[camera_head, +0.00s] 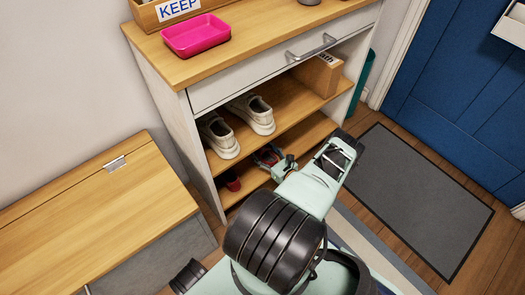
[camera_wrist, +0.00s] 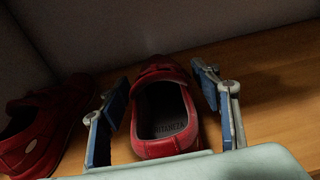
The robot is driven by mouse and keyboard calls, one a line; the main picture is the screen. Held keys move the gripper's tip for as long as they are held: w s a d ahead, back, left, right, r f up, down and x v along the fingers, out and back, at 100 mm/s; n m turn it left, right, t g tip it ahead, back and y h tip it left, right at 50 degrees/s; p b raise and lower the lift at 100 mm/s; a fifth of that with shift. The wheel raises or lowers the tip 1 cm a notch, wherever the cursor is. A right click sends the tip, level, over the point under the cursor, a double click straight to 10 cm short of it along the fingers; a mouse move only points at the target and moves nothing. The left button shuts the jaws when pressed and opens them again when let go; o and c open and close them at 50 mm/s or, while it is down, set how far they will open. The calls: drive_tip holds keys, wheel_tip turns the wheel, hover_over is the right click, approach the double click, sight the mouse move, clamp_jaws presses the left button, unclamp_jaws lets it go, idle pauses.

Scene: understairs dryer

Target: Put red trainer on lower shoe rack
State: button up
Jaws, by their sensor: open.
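A red trainer (camera_wrist: 165,112) rests on the wooden lower shelf (camera_wrist: 265,85), its heel opening toward me in the wrist view. My gripper (camera_wrist: 160,90) is open, with one blue-padded finger on each side of this shoe; I cannot tell whether either finger touches it. A second red shoe (camera_wrist: 45,130) lies to the left, outside the fingers. In the head view my gripper (camera_head: 274,163) reaches into the lower level of the shoe rack (camera_head: 297,137), where the second red shoe (camera_head: 232,181) shows at the left and the trainer at my fingers is mostly hidden.
White trainers (camera_head: 250,114) stand on the shelf above, beside a wooden box (camera_head: 318,74). A drawer with a metal handle (camera_head: 311,47) is above them. A pink tray (camera_head: 196,35) sits on top. A wooden-topped bench (camera_head: 95,215) stands at the left; a grey mat (camera_head: 415,200) lies at the right.

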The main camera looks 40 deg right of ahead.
sight(275, 162)
drive_tip(key=shift+r, duration=0.15)
drive_tip(key=s+p, duration=0.1)
drive_tip(key=s, duration=0.3)
drive_tip(key=s+a+r+p, duration=0.1)
drive_tip(key=s, duration=0.3)
drive_tip(key=s+p, duration=0.1)
drive_tip(key=s, duration=0.2)
drive_tip(key=shift+s+a+r, duration=0.3)
drive_tip(key=shift+s+r, duration=0.1)
